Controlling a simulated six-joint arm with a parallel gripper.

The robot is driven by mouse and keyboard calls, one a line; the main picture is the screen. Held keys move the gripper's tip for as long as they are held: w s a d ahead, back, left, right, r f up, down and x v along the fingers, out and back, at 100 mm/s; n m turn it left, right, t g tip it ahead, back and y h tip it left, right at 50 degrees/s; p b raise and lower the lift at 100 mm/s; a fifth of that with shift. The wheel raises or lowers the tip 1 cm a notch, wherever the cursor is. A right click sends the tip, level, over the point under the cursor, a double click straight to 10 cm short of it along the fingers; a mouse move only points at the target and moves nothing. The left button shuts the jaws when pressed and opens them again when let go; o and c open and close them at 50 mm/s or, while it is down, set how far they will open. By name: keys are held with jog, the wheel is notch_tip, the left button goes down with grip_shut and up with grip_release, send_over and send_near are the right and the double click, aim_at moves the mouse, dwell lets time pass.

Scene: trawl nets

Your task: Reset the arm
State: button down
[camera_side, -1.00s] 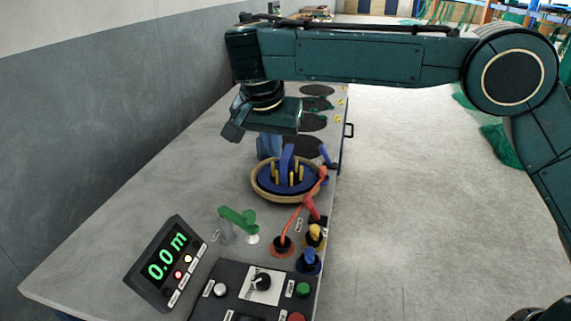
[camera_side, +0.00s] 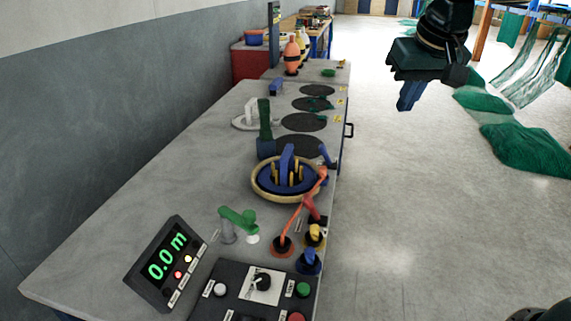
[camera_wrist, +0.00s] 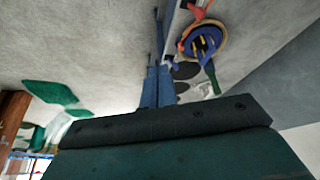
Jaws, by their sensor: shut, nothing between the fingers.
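My gripper (camera_side: 408,95) hangs at the upper right in the side view, over the open floor to the right of the workbench (camera_side: 150,170). Its blue fingers are shut with nothing between them. In the wrist view the closed fingers (camera_wrist: 157,88) point away past the dark green gripper body, with the bench and floor beyond. My gripper is apart from everything on the bench. Most of my arm is out of the side view.
Green nets (camera_side: 525,150) lie on the floor at right. The mid-floor is clear.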

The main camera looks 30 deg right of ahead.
jog(key=s+d+f+n+y, duration=0.1)
jog(key=s+f+n, duration=0.1)
jog(key=s, duration=0.8)
jog(key=s+d+f+n+t, duration=0.1)
jog(key=s+d+f+n, duration=0.1)
jog(key=s+f, duration=0.3)
jog(key=s, duration=0.4)
jog(key=shift+s+f+n+y, duration=0.25)
jog(key=shift+s+n+y, duration=0.05)
jog(key=shift+s+y, duration=0.1)
